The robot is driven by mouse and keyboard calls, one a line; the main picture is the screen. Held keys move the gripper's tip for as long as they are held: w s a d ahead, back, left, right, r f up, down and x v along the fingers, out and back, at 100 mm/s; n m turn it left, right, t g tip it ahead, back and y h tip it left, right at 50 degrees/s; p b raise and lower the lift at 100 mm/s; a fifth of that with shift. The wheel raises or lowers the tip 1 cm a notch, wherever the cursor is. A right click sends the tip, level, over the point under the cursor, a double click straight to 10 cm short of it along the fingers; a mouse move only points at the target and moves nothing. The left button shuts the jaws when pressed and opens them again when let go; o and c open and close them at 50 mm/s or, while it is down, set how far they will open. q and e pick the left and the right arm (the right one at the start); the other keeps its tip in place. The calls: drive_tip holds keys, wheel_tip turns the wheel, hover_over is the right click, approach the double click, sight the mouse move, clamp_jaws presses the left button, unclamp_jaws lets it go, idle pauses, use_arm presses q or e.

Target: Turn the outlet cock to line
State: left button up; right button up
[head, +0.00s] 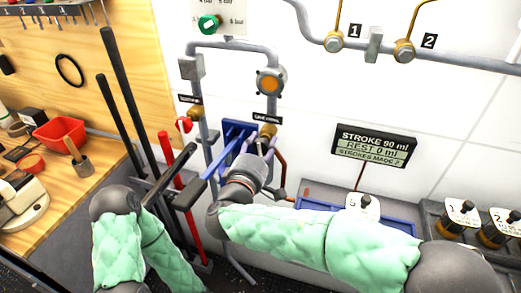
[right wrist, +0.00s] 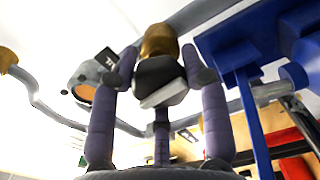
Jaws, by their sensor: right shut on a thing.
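The outlet cock shows as a brass body (head: 267,131) on the grey pipe, just below a small black label too small to read surely. My right gripper (head: 265,150) reaches up to it from below. In the right wrist view its purple fingers close around the cock's dark grey handle (right wrist: 160,80), with the brass body (right wrist: 160,42) just behind. The handle is mostly hidden by the gripper in the head view, so I cannot tell its exact angle there. My left arm's green sleeve shows at the lower left; its gripper is out of view.
A blue bracket (head: 238,130) and blue bar stand close left of my right gripper. A red-handled valve (head: 184,124) is further left. A display (head: 374,146) reads "REST 0 ml" on the wall at right.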

drive_tip(key=shift+d+r+m, duration=0.1)
drive_tip(key=shift+d+m, duration=0.2)
drive_tip(key=shift+m, duration=0.7)
drive_tip(key=o, duration=1.2)
drive_tip(key=shift+d, duration=0.1)
drive_tip(key=shift+c, duration=0.2)
drive_tip(key=shift+d, duration=0.15)
drive_tip(key=shift+a, duration=0.2)
drive_tip(key=shift+s, duration=0.1)
